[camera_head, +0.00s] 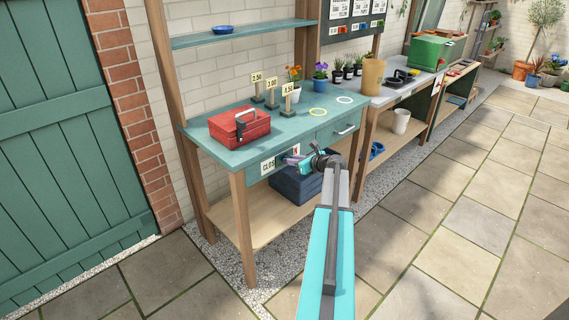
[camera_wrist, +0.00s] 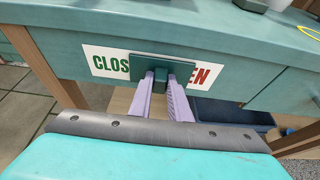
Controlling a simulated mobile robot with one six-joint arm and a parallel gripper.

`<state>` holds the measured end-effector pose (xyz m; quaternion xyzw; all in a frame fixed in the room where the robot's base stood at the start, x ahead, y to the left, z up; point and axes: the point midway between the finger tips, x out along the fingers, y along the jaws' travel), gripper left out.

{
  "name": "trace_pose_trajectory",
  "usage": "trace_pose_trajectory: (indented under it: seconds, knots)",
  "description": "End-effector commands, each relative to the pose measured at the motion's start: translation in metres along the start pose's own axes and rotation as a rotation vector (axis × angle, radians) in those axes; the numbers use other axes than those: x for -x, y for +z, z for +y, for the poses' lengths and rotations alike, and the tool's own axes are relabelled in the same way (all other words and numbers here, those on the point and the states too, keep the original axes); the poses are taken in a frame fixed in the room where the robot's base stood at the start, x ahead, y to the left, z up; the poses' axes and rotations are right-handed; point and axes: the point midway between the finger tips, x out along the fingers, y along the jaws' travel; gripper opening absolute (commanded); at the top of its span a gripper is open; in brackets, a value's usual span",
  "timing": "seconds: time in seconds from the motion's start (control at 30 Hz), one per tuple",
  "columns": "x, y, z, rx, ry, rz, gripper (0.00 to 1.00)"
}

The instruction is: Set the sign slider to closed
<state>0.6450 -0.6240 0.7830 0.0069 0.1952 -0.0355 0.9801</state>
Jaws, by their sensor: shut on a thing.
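The sign is a white strip (camera_wrist: 108,63) on the front edge of the teal bench. In the wrist view it shows green "CLOS" at left and red "EN" at right. The sign slider, a dark green plate (camera_wrist: 149,61), covers the strip's middle, between the two words. My gripper (camera_wrist: 160,80) is shut on the slider's small knob, its two lilac fingers on either side of it. In the head view my gripper (camera_head: 301,161) is at the bench front, and the sign (camera_head: 268,165) shows "CLOS" left of it. The gripper hides most of the slider there.
A red toolbox (camera_head: 240,126) stands on the bench top, with price tags and flower pots behind. A drawer with a handle (camera_head: 346,130) is right of the sign. A dark blue crate (camera_head: 290,184) sits on the lower shelf. Paving in front is clear.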

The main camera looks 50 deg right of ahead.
Motion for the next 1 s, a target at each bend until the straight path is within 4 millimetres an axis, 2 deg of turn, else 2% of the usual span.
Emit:
trace_pose_trajectory:
  seconds: [0.2,0.4,0.8,0.83,0.9,1.0]
  knots:
    - [-0.001,0.001,-0.027,-0.001,-0.001,-0.001,0.0]
    - [-0.001,0.001,-0.043,-0.001,0.0,-0.002,0.0]
    - [0.0,0.001,-0.048,-0.001,-0.005,-0.002,0.0]
    - [0.001,0.001,-0.048,0.0,-0.006,-0.002,0.22]
    - [0.001,0.001,-0.048,0.0,-0.006,-0.002,0.34]
    - [0.0,0.001,-0.048,0.0,-0.004,-0.002,0.36]
